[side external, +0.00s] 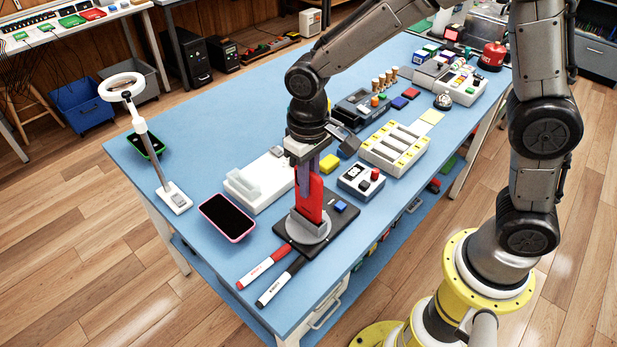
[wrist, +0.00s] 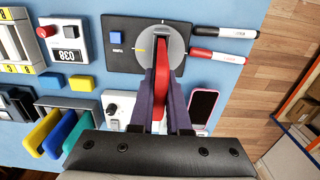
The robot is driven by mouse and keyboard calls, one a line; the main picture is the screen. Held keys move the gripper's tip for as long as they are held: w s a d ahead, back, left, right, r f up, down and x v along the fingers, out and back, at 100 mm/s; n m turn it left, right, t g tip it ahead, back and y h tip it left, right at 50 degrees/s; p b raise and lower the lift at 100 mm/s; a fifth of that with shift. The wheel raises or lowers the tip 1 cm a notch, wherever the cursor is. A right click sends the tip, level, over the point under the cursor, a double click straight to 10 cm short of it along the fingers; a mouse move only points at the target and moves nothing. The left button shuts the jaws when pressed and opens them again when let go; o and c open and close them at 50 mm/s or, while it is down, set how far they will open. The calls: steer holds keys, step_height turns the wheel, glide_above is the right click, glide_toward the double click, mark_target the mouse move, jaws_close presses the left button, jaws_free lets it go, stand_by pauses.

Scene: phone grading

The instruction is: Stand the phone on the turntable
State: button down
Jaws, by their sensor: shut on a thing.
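The red phone (side external: 309,202) is upright, with its lower end at the grey round turntable (side external: 308,231). I cannot tell whether it touches the disc or is just above it. The turntable sits on a black base (side external: 345,217) with a blue button (side external: 340,206). My gripper (side external: 305,182) has purple fingers shut on the phone's upper part from above. In the wrist view, the phone (wrist: 162,82) shows as a thin red edge between the fingers, over the disc (wrist: 173,42). The fingers hide part of it.
Red (side external: 264,268) and black (side external: 281,282) markers lie in front of the base. A pink-edged phone (side external: 227,217) lies flat to the left, near a white stand (side external: 258,185) and a ring light (side external: 122,87). A display box (side external: 361,181) and yellow-marked tray (side external: 396,147) stand to the right.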

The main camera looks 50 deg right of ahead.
steer(key=shift+f, duration=0.25)
stand_by(0.4)
steer(key=shift+f, duration=0.25)
steer(key=shift+f, duration=0.15)
stand_by(0.4)
steer(key=shift+f, duration=0.3)
steer(key=shift+c, duration=2.4)
jaws_free()
steer(key=shift+f, duration=0.1)
